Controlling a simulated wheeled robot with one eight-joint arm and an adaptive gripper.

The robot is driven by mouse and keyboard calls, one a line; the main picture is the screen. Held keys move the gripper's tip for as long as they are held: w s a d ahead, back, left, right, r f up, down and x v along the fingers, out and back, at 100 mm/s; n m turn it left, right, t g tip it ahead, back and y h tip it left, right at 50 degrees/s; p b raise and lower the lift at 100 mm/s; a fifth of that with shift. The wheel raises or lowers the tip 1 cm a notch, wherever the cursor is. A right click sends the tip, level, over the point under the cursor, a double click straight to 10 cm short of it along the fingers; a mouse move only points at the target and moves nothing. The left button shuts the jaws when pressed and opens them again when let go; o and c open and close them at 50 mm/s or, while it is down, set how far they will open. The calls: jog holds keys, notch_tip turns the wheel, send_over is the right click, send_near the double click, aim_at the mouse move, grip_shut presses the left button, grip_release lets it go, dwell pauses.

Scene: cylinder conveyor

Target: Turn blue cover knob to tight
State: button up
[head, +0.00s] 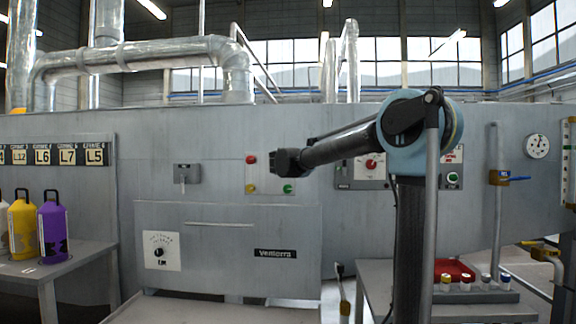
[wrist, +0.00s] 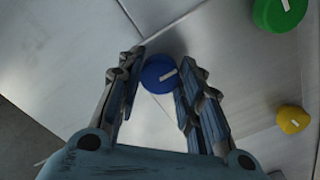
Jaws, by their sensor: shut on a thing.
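The blue cover knob (wrist: 153,76) is a round blue disc on the grey panel, with a short white bar on its face. In the wrist view my gripper (wrist: 162,62) has one finger on each side of the knob and is shut on it. The white bar lies slightly tilted from level in that view. In the head view my gripper (head: 286,162) reaches left to the panel. There it hides the blue knob.
A green knob (wrist: 280,14) and a yellow knob (wrist: 293,119) sit near the blue one. The head view also shows a red knob (head: 251,159) just left of my gripper. A purple jug (head: 52,230) stands on a side table at left.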

jog(key=shift+f, duration=0.1)
dwell(0.3)
jog(key=o, duration=1.1)
jog(key=shift+c, duration=0.2)
jog(key=s, duration=1.2)
jog(key=shift+a, duration=0.2)
jog(key=shift+w, duration=0.1)
